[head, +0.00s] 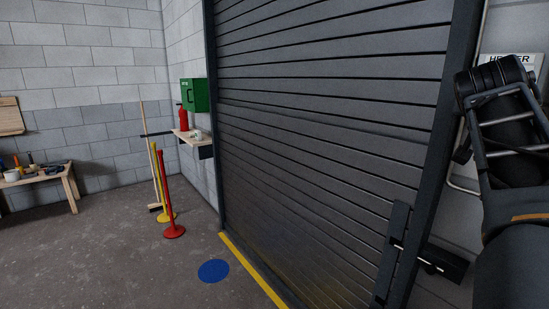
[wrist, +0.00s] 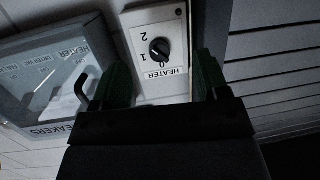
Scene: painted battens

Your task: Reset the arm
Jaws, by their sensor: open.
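My gripper (wrist: 164,72) is open, with its two dark green fingers spread and nothing between them. In the wrist view a pale plate with a black rotary knob (wrist: 160,50) stands just beyond the fingertips; the picture is upside down, with the marks 0, 1, 2 and the word HEATER. The knob looks clear of the fingers, but the depth gap is hard to judge. In the head view my dark arm (head: 505,130) is raised at the right edge, in front of a HEATER label (head: 512,60) on the wall. The fingers cannot be made out there.
A dark roller door (head: 330,130) fills the middle. Red and yellow posts (head: 168,200) and a workbench (head: 40,178) stand left. Floor around the blue disc (head: 213,271) is clear.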

